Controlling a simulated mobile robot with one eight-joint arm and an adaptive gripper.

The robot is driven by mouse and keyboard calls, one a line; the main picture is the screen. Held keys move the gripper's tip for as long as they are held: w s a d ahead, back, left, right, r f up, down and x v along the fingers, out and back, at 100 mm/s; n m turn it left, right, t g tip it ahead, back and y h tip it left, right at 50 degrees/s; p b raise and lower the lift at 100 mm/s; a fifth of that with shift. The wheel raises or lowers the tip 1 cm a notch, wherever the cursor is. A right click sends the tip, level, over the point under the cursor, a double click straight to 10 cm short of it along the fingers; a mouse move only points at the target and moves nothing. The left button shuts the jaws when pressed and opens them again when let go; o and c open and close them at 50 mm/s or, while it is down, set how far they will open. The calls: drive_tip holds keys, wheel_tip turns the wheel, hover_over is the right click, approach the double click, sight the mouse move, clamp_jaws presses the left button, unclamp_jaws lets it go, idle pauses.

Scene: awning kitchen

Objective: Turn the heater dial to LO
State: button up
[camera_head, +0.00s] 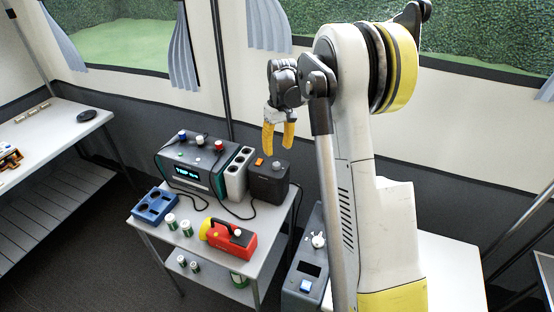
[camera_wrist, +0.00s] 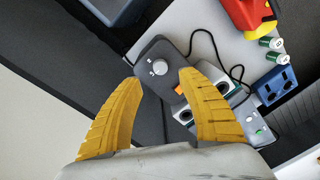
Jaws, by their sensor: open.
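A dark box (camera_head: 268,184) with an orange switch (camera_head: 259,162) and a small grey round dial (camera_head: 279,163) stands at the right end of the small table. In the wrist view the dark box (camera_wrist: 150,55) shows its round dial (camera_wrist: 160,67) with small pale marks beside it, too small to read. A grey unit (camera_head: 304,268) right of the table has a white knob (camera_head: 318,240). I cannot tell from labels which is the heater. My gripper (camera_head: 278,149) is open and empty above the dark box, apart from it. In the wrist view its yellow fingers (camera_wrist: 160,80) flank the dial's line of sight.
A teal-fronted power station (camera_head: 190,170) with cables and a white socket strip (camera_head: 237,175) stand left of the dark box. A black cable loops beside the dark box.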

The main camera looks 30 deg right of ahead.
sight(278, 163)
drive_tip(key=shift+d+r, duration=0.1)
drive_tip(key=shift+r, duration=2.25)
drive_tip(key=s+a+r+t, duration=0.3)
drive_tip(key=s+a+r, duration=0.7)
drive_tip(key=s+a, duration=0.2)
drive_tip(key=s+a+f+t, duration=0.1)
drive_tip(key=s+a+t, duration=0.1)
drive_tip(key=s, duration=0.5)
drive_tip(key=s+a+f+t, duration=0.2)
drive_tip(key=s+a, duration=0.3)
drive_tip(key=s, duration=0.3)
drive_tip(key=shift+f+m+h, duration=0.25)
drive_tip(key=shift+m+h, duration=0.05)
drive_tip(key=shift+m, duration=0.1)
